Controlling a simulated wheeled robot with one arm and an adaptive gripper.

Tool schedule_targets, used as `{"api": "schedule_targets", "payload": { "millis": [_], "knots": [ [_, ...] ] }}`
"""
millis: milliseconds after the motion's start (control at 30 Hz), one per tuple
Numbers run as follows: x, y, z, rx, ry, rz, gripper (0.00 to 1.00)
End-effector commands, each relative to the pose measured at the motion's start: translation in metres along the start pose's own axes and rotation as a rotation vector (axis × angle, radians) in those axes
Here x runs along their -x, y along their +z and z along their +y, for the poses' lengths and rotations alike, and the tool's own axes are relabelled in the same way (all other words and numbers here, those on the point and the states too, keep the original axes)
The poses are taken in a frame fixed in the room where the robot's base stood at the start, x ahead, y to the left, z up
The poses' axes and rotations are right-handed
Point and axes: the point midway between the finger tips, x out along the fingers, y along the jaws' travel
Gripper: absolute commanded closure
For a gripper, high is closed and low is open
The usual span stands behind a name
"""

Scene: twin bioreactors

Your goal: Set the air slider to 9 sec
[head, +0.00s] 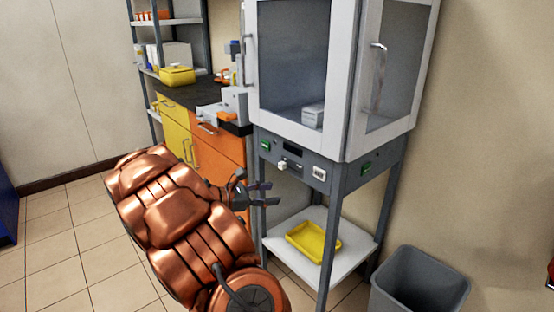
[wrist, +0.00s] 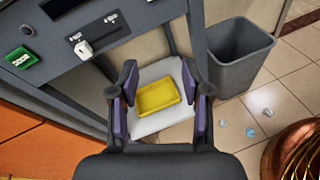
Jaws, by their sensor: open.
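The air slider's white knob (wrist: 84,48) is on the dark grey front panel (wrist: 135,22), at the left part of a dark slot that runs to the right. The knob also shows in the head view (head: 283,165), below a dark display. The slider's markings are too small to read. My gripper (head: 275,193) is open and empty, in front of and below the panel, apart from the knob. In the wrist view its two fingers (wrist: 159,68) are spread, with the knob to their upper left.
A yellow tray (head: 314,241) lies on the white lower shelf (head: 352,255). Green switches (head: 265,146) and (head: 366,167) flank the panel. A grey bin (head: 420,282) stands at the right. Orange drawers (head: 218,146) stand left of the cabinet. Small litter lies near the bin.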

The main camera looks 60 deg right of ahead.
Motion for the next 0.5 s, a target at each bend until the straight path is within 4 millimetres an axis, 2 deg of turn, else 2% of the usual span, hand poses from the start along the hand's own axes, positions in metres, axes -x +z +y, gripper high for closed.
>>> {"api": "schedule_targets", "payload": {
  "millis": [33,100,200,333,500],
  "knots": [
    [-0.005,0.002,0.017,0.039,0.029,-0.028,0.52],
    [-0.011,-0.001,0.040,0.097,0.076,-0.067,0.52],
    [-0.017,-0.007,0.067,0.171,0.135,-0.114,0.52],
    [-0.021,-0.015,0.094,0.240,0.196,-0.157,0.52],
    [-0.024,-0.025,0.110,0.293,0.237,-0.186,0.52]
  ]
}}
